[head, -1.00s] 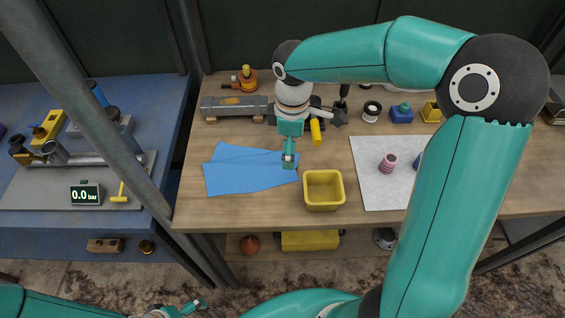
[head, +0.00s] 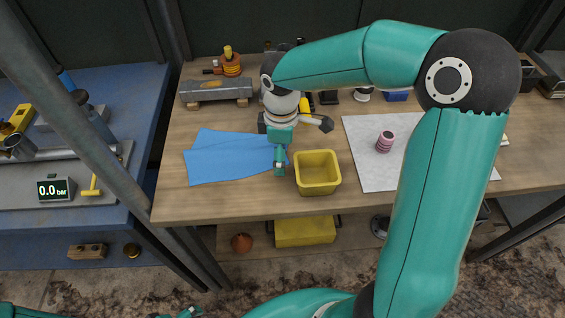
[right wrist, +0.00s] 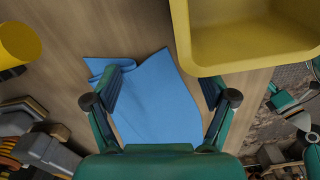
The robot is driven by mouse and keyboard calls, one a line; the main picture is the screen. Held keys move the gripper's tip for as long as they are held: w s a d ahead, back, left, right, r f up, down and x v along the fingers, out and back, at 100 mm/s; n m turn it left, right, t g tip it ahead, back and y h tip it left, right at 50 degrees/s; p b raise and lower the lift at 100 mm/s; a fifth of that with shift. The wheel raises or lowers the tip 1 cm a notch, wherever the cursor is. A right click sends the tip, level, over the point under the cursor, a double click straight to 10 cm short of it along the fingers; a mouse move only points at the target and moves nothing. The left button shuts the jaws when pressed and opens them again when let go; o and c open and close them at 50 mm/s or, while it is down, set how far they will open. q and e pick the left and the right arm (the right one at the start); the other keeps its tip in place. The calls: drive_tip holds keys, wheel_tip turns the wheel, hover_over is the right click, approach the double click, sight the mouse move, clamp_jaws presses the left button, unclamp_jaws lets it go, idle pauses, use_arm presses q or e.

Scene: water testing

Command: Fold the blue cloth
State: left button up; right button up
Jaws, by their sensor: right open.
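The blue cloth (head: 225,160) lies on the left part of the wooden table, with an edge or crease running across it. In the right wrist view the cloth (right wrist: 158,100) shows a small overlapping flap near its upper left. My right gripper (head: 280,168) is at the cloth's right edge, beside the yellow bin. In its wrist view the right gripper (right wrist: 163,95) is open, its fingers spread to either side over the cloth, with nothing held. Only a tip of my left gripper (head: 188,313) shows at the bottom edge, and its jaws are unclear.
The yellow bin (head: 317,187) stands close right of my right gripper. A white mat (head: 365,165) with a pink ribbed piece (head: 384,142) lies further right. A grey block (head: 215,90) and fittings line the back. A blue bench (head: 110,222) stands left.

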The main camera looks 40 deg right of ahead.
drive_tip(key=shift+s+f, duration=0.1)
drive_tip(key=shift+f, duration=0.1)
idle(0.3)
drive_tip(key=shift+f+b, duration=0.35)
drive_tip(key=shift+s, duration=0.15)
drive_tip(key=c, duration=1)
